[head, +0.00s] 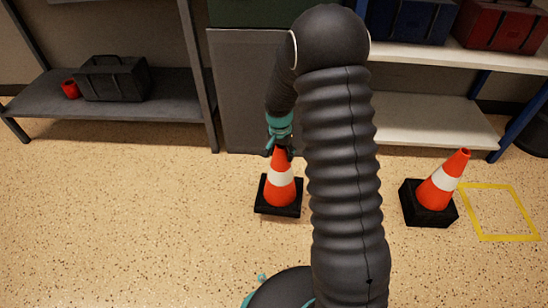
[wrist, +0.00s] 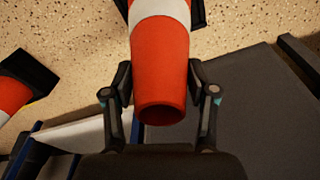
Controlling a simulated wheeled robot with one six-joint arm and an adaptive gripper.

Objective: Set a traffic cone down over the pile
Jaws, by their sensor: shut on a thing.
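An orange traffic cone (head: 280,187) with a white band and a black square base is below my gripper (head: 280,150) in the head view. The gripper is shut on the cone's narrow top. In the wrist view, the fingers (wrist: 160,82) are on either side of the held cone (wrist: 160,62), with its open tip towards the camera. I cannot tell whether its base touches the floor. A second, similar cone (head: 438,187) stands to the right, and part of it (wrist: 15,92) shows at the wrist view's left edge. No pile is visible in either view.
A yellow square outline (head: 483,187) is on the speckled floor right of the second cone. A grey shelf (head: 175,85) holds a black toolbox (head: 114,80) and a red cup (head: 70,89). A grey cabinet (head: 240,95) and a white shelf (head: 440,125) line the back. The left floor is clear.

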